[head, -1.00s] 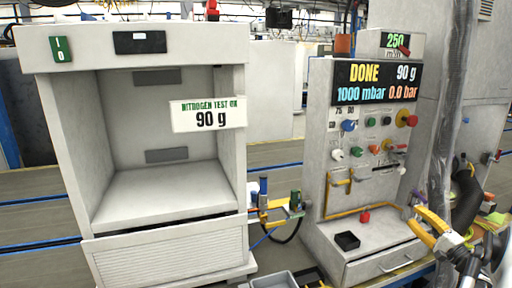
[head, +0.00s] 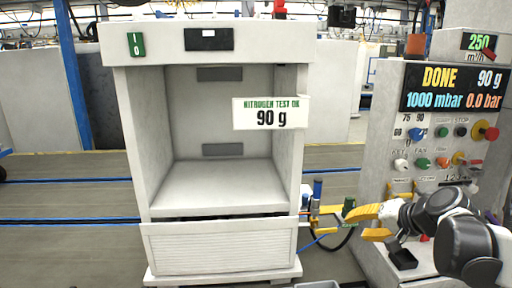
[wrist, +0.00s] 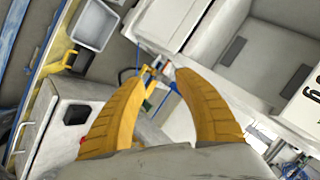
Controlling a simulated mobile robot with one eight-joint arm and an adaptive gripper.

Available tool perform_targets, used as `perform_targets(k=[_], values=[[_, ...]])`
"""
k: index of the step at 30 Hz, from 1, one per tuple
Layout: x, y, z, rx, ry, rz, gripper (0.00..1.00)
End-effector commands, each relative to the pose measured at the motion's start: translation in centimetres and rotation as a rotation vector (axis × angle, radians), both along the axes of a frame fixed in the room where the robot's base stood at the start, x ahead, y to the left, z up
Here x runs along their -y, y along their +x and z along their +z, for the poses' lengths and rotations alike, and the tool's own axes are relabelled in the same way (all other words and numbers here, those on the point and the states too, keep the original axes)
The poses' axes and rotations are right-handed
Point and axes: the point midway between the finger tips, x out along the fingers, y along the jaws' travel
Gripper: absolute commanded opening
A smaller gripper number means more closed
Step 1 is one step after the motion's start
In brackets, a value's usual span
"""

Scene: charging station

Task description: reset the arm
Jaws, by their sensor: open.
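My gripper (head: 368,222) shows at the right of the head view, in front of the lower part of the control station. Its two yellow fingers are apart. In the wrist view my gripper (wrist: 168,78) is also open, with nothing between the fingertips. My dark and white arm links reach in from the right edge of the head view and hide part of the control station (head: 385,150).
A white open-front cabinet (head: 135,150) stands left of centre, with a "90 g" sign (head: 270,114). The station's display (head: 455,88) reads DONE. A blue and yellow fitting (head: 317,195) sits between them. A grey bin (wrist: 95,24) shows in the wrist view. Floor at left is clear.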

Motion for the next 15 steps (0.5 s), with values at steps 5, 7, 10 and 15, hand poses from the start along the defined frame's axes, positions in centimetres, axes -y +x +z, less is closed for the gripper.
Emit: perform_targets(k=[5, 7, 10, 15], values=[[-6.5, -8.4, -0.9, -0.069, -0.244, 0.137, 0.38], [-7.9, -11.6, -1.6, -0.084, -0.346, 0.187, 0.38], [-9.1, -15.6, -2.7, -0.092, -0.478, 0.252, 0.38], [-9.4, -19.8, -4.2, -0.088, -0.637, 0.325, 0.38]])
